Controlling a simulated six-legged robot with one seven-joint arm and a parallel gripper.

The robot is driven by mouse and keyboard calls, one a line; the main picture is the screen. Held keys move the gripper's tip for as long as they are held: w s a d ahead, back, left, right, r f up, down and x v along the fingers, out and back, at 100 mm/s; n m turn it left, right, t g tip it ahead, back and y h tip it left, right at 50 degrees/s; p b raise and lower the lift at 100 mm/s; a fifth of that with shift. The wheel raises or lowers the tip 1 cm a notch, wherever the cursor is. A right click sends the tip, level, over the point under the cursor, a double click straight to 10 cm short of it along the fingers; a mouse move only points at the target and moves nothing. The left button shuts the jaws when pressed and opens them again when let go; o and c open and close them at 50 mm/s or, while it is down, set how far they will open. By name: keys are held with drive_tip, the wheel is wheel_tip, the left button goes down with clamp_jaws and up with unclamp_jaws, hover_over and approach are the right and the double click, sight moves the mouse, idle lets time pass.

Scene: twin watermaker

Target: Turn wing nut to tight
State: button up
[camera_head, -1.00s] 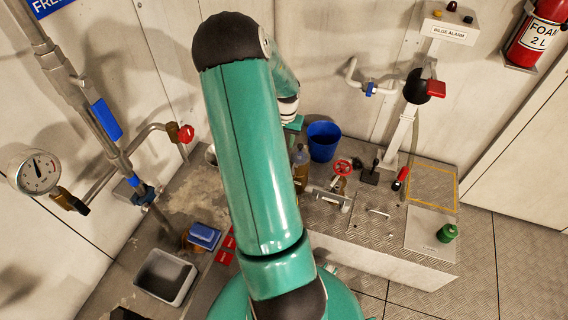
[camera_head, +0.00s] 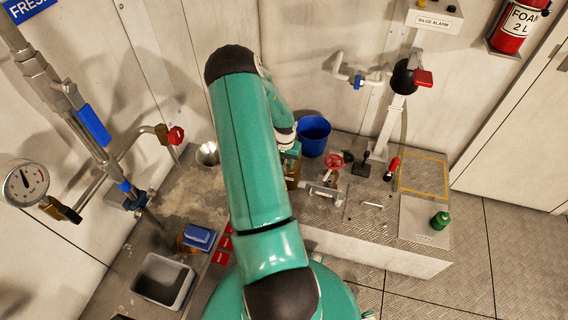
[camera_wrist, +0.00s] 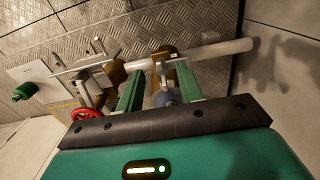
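In the wrist view my gripper (camera_wrist: 160,88) has its two green fingers apart. They point at a brass fitting (camera_wrist: 163,52) on a pale pipe. A small metal piece in front of this fitting, between the fingertips, may be the wing nut; it is too small to be sure. A rounded grey-blue thing (camera_wrist: 165,98) shows between the fingers, nearer the palm. I cannot tell whether either finger touches anything. In the head view my arm hides most of the gripper, and a brown body shows beside it, below the blue bucket (camera_head: 314,136).
A red handwheel (camera_wrist: 85,114) is left of the fingers; it also shows in the head view (camera_head: 333,161). A green knob (camera_head: 440,219) stands on a plate at the right. A grey basin (camera_head: 163,280) and a gauge (camera_head: 26,183) are at the left.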

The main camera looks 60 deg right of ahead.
drive_tip(key=shift+w+f, duration=0.1)
drive_tip(key=shift+f, duration=0.55)
clamp_jaws()
